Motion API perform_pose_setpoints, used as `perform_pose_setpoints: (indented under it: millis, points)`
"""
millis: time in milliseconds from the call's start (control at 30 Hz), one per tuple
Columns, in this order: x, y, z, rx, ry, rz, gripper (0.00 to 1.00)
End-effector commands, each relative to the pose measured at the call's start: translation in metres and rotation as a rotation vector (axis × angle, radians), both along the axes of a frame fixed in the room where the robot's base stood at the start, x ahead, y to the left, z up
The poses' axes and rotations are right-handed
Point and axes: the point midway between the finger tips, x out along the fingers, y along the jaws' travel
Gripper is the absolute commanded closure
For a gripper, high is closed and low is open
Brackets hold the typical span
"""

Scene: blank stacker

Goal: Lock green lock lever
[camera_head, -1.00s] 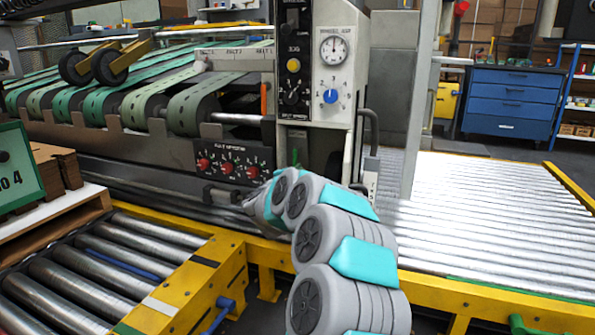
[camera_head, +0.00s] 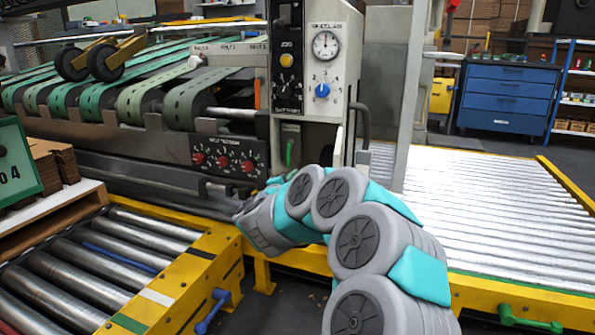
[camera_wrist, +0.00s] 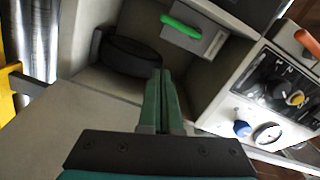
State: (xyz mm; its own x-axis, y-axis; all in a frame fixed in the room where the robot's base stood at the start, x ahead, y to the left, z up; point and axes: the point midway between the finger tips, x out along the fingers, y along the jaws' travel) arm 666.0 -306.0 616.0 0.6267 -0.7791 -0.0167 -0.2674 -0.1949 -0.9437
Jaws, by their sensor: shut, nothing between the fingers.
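The green lock lever (camera_wrist: 181,27) shows in the wrist view on a grey block, near the top, beyond and a little right of my fingertips. In the head view the green lever (camera_head: 290,152) stands upright in the recess below the control panel. My gripper (camera_wrist: 160,75) is shut and empty in the wrist view, its fingers together and apart from the lever. In the head view my arm reaches toward the machine's base, and the gripper's fingers are hidden behind it.
The control panel with a gauge (camera_head: 326,44) and a blue knob (camera_head: 322,90) is above the recess. A dark round wheel (camera_wrist: 131,54) sits left of the lever in the wrist view. A roller conveyor (camera_head: 480,210) lies to the right, and a yellow frame (camera_head: 205,262) borders the front.

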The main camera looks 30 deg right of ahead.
Motion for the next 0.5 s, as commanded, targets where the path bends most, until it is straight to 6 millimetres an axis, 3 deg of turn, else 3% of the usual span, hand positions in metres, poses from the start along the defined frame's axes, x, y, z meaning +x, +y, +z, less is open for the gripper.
perform_pose_setpoints:
  millis: [200, 500]
  points:
    - [-0.0092, 0.0116, 0.0002, 0.000, 0.000, 0.001, 1.00]
    - [-0.0099, 0.0123, 0.0002, 0.000, 0.000, 0.000, 1.00]
